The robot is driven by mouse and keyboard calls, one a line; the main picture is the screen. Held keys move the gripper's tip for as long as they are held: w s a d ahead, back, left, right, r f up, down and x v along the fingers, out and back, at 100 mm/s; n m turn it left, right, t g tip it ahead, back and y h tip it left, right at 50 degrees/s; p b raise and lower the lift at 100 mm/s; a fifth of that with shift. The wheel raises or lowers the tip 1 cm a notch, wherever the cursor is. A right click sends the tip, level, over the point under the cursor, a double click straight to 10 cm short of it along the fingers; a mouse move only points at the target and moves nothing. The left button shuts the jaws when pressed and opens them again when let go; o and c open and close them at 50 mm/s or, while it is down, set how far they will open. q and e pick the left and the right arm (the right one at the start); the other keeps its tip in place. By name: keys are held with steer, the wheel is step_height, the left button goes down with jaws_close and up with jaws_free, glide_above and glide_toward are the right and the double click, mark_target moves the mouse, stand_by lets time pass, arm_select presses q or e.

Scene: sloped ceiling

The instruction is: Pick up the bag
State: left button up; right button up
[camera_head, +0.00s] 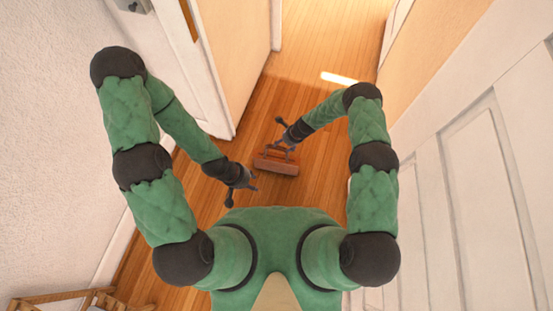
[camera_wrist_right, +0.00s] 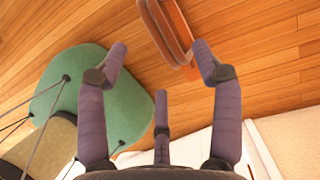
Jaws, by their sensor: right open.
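The bag (camera_head: 277,165) is a small brown-orange piece lying on the wooden floor in front of my base. My right gripper (camera_head: 285,135) is just above and behind it in the head view, with its fingers spread. In the right wrist view, the bag (camera_wrist_right: 165,25) shows at the top, partly out of frame, ahead of and between the spread fingertips of my right gripper (camera_wrist_right: 160,52). Nothing is between these fingers. My left gripper (camera_head: 243,188) is lower left of the bag, apart from it, its fingers spread and empty.
A white door edge (camera_head: 222,128) and wall stand close on the left. A white panelled door (camera_head: 480,190) is on the right. A wooden frame (camera_head: 62,298) is at the lower left. The wood floor (camera_head: 315,105) is clear beyond the bag.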

mark_target(277, 148)
steer(key=b+x, duration=0.1)
steer(key=x, duration=0.2)
steer(key=shift+a+f, duration=0.1)
steer(key=shift+f, duration=0.2)
steer(key=b+x, duration=0.2)
steer(key=x, duration=0.2)
steer(key=shift+s+a+b, duration=0.1)
steer(key=shift+b, duration=0.25)
steer(key=shift+a+f, duration=0.2)
steer(key=shift+f, duration=0.25)
steer(key=shift+f, duration=0.2)
jaws_close()
